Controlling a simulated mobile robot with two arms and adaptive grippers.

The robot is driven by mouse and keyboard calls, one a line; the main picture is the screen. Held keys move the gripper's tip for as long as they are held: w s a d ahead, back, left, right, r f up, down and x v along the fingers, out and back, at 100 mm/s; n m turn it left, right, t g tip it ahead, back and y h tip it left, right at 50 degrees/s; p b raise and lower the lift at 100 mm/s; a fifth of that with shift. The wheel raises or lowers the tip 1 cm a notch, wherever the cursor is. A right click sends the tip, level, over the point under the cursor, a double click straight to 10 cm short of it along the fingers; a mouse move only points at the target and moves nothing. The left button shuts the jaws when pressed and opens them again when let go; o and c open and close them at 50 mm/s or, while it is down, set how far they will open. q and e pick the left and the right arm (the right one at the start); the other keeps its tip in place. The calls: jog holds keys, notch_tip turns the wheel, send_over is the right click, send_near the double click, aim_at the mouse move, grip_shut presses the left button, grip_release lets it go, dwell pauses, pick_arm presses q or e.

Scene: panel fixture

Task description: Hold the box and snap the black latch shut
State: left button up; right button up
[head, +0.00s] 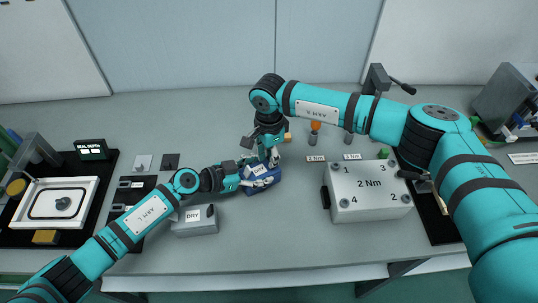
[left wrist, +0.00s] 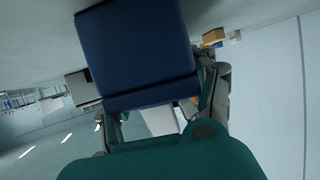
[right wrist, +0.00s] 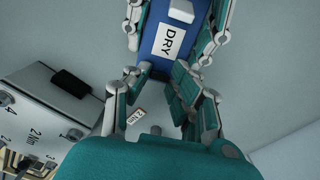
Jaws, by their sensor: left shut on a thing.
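A grey "DRY" box (head: 193,226) carries a black piece (head: 210,210).
A large grey "2 Nm" box (head: 368,182) with numbered screws and a black side piece (head: 325,197) stands to the right. A black mat (head: 104,187) with a white framed tray (head: 90,190) lies at left. The front middle of the table is clear.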

grip_shut()
jog(key=shift+s+a+t+h, duration=0.15)
jog(key=shift+a+t+h, duration=0.25)
jog(key=shift+h, duration=0.5)
jog(key=shift+d, duration=0.1)
jog(key=o, duration=0.8)
grip_release()
jog(key=shift+c, duration=0.2)
notch_tip(320, 180, up, 8)
jog(key=a, duration=0.1)
jog(key=shift+s, duration=0.35)
jog(key=shift+a+f, duration=0.1)
jog(key=shift+f, duration=0.05)
